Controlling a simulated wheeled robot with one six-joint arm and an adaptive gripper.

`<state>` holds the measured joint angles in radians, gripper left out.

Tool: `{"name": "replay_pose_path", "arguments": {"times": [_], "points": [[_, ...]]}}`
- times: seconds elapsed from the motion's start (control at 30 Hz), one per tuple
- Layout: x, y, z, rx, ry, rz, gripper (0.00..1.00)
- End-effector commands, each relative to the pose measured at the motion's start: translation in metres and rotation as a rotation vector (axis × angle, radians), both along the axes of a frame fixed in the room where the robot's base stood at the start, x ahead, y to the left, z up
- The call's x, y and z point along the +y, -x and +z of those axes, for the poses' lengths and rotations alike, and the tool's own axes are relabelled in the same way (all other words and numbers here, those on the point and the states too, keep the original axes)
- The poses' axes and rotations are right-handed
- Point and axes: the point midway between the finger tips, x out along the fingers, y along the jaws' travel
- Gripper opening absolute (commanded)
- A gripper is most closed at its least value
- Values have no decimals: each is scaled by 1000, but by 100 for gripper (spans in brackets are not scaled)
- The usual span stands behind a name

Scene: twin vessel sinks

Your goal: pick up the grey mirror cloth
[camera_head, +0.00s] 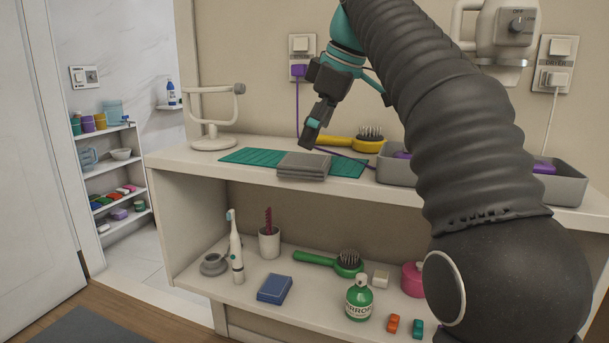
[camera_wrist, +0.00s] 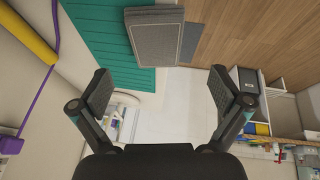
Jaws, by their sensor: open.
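The grey mirror cloth (camera_head: 304,166) is a folded, layered grey stack. It lies on the right front part of a teal mat (camera_head: 247,157) on the upper counter. In the wrist view the cloth (camera_wrist: 155,37) is at the top centre, beyond the fingertips, on the teal mat (camera_wrist: 98,35). My gripper (camera_head: 314,130) hangs above and just behind the cloth, apart from it. In the wrist view my gripper (camera_wrist: 162,88) has its two fingers spread wide with nothing between them.
A yellow hairbrush (camera_head: 345,144) lies behind the mat. A purple cord (camera_head: 297,105) hangs from the wall socket and runs on along the counter. A grey tray (camera_head: 567,185) stands at right. A white stand (camera_head: 213,112) is at left. The lower shelf (camera_head: 205,285) holds several items.

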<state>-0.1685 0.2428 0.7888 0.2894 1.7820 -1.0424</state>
Motion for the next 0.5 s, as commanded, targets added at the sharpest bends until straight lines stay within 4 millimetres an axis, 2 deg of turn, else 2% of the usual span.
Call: {"name": "replay_pose_path", "arguments": {"times": [0.03, 0.27, 0.5], "points": [[2, -1, -6, 1, 0, 0, 100], [4, -4, -14, -1, 0, -1, 100], [9, -14, -44, 2, 0, -1, 100]]}}
